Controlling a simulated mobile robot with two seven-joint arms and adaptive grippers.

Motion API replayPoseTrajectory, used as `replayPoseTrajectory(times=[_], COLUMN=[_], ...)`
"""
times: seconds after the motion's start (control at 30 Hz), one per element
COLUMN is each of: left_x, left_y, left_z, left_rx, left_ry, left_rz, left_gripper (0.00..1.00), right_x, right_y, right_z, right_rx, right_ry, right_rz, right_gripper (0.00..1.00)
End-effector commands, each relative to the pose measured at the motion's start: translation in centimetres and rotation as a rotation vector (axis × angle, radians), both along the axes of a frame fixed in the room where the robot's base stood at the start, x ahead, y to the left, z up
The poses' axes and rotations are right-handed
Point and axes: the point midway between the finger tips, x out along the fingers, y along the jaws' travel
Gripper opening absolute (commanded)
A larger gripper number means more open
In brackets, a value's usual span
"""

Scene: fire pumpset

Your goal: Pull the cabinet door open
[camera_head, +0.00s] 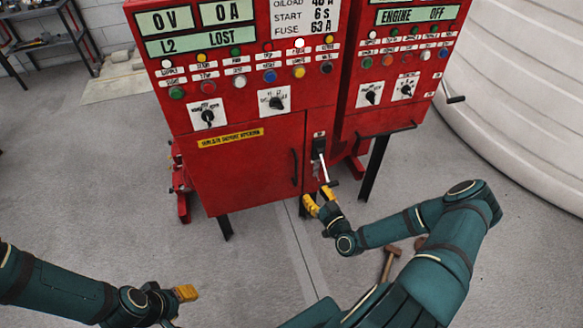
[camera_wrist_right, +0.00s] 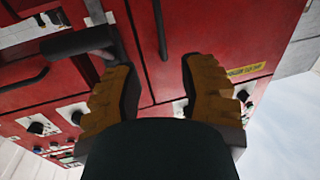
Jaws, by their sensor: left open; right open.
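The red cabinet door (camera_head: 245,170) is the lower front panel of the left cabinet and looks shut. A thin dark vertical handle (camera_head: 294,166) sits near its right edge; in the right wrist view this handle (camera_wrist_right: 160,30) shows between and beyond the fingers. Right of the door is a dark latch with a metal lever (camera_head: 324,169); its black grip (camera_wrist_right: 80,40) is beside the left finger in the wrist view. My right gripper (camera_head: 318,197) is open with yellow fingers, just below the lever, its jaws (camera_wrist_right: 160,92) empty. My left gripper (camera_head: 186,293) is open, low and away from the cabinet.
A second red cabinet (camera_head: 390,100) joins on the right, with a horizontal black bar (camera_head: 388,133) along its lower front. A hammer (camera_head: 390,262) lies on the floor near my right arm. A large white tank (camera_head: 520,110) stands at right. Floor in front is mostly clear.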

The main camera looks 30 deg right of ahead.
Motion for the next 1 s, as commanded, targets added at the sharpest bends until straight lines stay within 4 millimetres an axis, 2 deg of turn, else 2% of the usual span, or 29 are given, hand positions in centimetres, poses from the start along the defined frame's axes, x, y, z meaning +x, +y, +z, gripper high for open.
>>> replayPoseTrajectory(times=[0.6,0.8,1.0], left_x=[0.0,0.0,0.0], left_y=[0.0,0.0,0.0], left_z=[-0.3,-0.4,-0.4], left_rx=[0.0,0.001,0.001], left_ry=[0.001,0.001,0.0], left_rz=[0.0,-0.001,-0.001], left_gripper=[0.47,0.47,0.47], right_x=[10.9,12.7,13.0], right_y=[-0.3,-0.4,-0.4], right_z=[-0.1,0.0,0.0], right_rx=[0.003,0.004,0.004], right_ry=[0.003,0.005,0.005], right_rz=[0.003,0.003,0.003], right_gripper=[0.41,0.41,0.41])
